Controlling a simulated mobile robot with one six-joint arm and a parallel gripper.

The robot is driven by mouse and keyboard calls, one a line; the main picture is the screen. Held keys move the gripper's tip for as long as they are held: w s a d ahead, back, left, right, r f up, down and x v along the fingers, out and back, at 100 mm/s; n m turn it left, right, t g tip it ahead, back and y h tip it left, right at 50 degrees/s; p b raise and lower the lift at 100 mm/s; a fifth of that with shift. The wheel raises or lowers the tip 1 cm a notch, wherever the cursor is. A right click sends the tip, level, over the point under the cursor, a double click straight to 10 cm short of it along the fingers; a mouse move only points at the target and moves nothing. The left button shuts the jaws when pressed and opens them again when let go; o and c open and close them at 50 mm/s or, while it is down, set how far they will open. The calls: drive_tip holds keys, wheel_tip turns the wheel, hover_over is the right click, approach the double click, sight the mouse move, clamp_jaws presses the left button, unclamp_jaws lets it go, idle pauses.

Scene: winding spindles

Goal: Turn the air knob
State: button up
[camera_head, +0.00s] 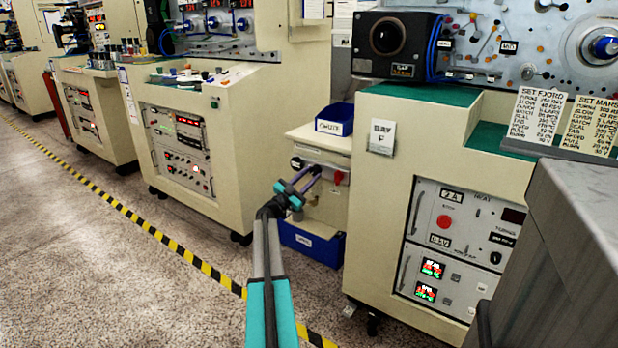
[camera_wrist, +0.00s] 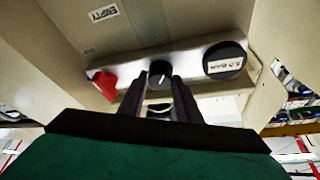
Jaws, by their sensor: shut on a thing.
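The air knob is a small round black knob with a white pointer line (camera_wrist: 160,70), on a pale strip panel in the wrist view. My gripper (camera_wrist: 161,84) has its two dark fingers at the knob's sides and is shut on it. In the head view my gripper (camera_head: 313,174) reaches the front of the small cream cabinet (camera_head: 325,210), and its fingers hide the knob. A round black gauge (camera_wrist: 225,60) with a white label sits right of the knob in the wrist view, and a red handle (camera_wrist: 103,84) sits left of it.
A blue bin (camera_head: 335,119) stands on the cabinet and another blue bin (camera_head: 311,243) sits low in front of it. Large cream machines stand left (camera_head: 232,150) and right (camera_head: 450,140). A yellow-black floor stripe (camera_head: 160,236) runs past; the floor at left is clear.

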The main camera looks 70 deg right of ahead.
drive_tip(key=shift+w+r+m+g+y, duration=0.1)
drive_tip(key=shift+w+m+g+y, duration=0.4)
drive_tip(key=shift+m, duration=0.7)
drive_tip(key=shift+w, duration=0.1)
drive_tip(key=o, duration=1)
drive_tip(key=shift+o, duration=0.3)
drive_tip(key=shift+s, duration=0.2)
drive_tip(key=p+v, duration=0.2)
drive_tip(key=v, duration=1.2)
drive_tip(key=shift+d, duration=0.1)
